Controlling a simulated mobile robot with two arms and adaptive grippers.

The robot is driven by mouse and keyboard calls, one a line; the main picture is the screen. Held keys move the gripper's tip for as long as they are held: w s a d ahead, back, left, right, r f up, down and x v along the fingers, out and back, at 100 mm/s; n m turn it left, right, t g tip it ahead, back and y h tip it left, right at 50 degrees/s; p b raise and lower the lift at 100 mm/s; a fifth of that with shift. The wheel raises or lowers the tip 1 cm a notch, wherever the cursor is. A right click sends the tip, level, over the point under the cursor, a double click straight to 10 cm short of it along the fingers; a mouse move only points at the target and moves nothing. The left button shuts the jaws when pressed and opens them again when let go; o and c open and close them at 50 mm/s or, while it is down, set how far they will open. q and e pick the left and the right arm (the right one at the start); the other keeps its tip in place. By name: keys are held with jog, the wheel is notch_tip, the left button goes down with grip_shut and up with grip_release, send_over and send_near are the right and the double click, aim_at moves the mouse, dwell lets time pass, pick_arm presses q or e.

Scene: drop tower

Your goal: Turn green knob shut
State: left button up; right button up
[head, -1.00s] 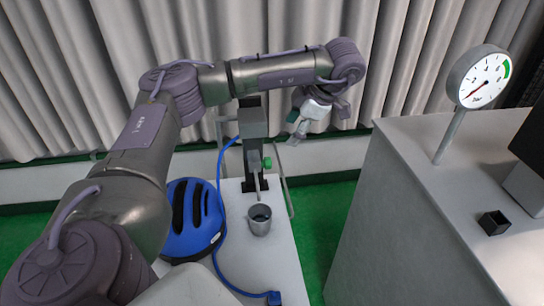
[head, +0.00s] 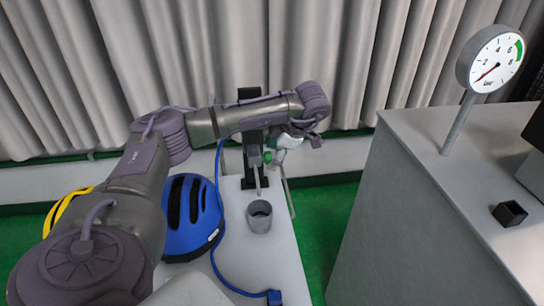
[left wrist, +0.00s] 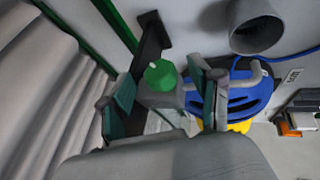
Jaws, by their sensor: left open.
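My left gripper (head: 277,155) is at the knob's right side in the head view and partly covers the tower. In the left wrist view my left gripper (left wrist: 160,92) is open, with one finger on each side of the green knob (left wrist: 160,74). I cannot tell whether the fingers touch the knob. My right gripper is in neither view.
A grey cup (head: 259,217) stands below the tower on the white table (head: 265,265). A blue helmet (head: 190,230) and a blue cable (head: 220,265) lie to its left. A gauge (head: 492,60) and a small black box (head: 510,213) stand on the grey cabinet (head: 400,200) at right.

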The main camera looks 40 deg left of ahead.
pick_arm(q)
jog(key=shift+a+f, duration=0.3)
jog(key=shift+f, duration=0.25)
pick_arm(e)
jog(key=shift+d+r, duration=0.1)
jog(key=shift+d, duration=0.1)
pick_arm(q)
jog(key=c, duration=1.2)
jog(key=shift+o, duration=0.2)
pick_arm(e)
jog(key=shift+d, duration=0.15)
